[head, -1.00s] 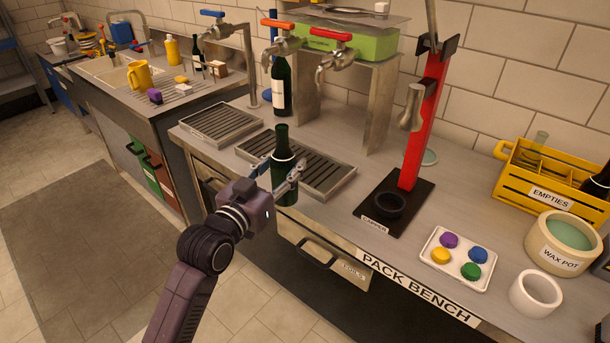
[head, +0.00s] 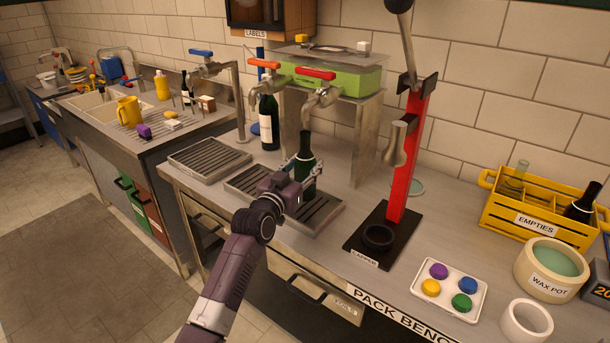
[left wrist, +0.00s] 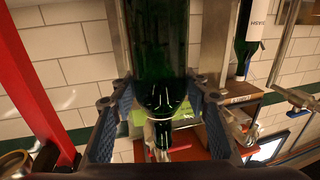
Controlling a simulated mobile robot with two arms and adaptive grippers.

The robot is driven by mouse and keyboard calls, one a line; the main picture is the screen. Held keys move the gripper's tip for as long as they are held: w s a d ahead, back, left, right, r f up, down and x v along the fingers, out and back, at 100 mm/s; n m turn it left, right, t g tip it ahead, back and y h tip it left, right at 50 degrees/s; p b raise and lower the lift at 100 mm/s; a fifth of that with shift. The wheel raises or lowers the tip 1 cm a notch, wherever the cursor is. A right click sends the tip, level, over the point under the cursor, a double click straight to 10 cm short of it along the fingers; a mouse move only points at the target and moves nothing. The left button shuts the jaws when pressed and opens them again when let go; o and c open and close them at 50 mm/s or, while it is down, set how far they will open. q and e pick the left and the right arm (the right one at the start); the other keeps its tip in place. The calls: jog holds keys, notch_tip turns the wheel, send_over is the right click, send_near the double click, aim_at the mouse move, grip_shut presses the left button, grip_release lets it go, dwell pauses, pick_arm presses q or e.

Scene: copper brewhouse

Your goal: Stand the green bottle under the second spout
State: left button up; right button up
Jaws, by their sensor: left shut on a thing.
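The dark green bottle (head: 306,168) is upright in my left gripper (head: 298,182), over the right half of the front drip tray (head: 240,181). Whether its base touches the tray is hidden by the gripper. In the left wrist view the bottle (left wrist: 160,50) is between both finger pads (left wrist: 160,105), upside down in that picture. The red-handled spout (head: 308,105) hangs just behind and above the bottle's neck. The orange-handled spout (head: 256,90) is left of it, and the blue-handled spout (head: 190,76) farther left. My right gripper is not in view.
A dark bottle with a white label (head: 266,130) stands behind the trays, below the orange tap. Another drip tray (head: 208,160) is to the left. A red capper (head: 408,160) stands close on the right, with a cap tray (head: 447,287) and yellow empties crate (head: 540,226) beyond.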

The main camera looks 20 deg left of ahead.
aim_at(300, 180)
pick_arm(q)
jog(key=shift+f, duration=1.6)
jog(key=shift+s+f, duration=0.1)
jog(key=o, duration=1.4)
jog(key=shift+f, duration=0.1)
jog(key=shift+c, duration=0.2)
jog(key=shift+r, duration=0.25)
jog(key=s+a, duration=0.1)
jog(key=s, duration=1.1)
jog(key=shift+a, duration=0.3)
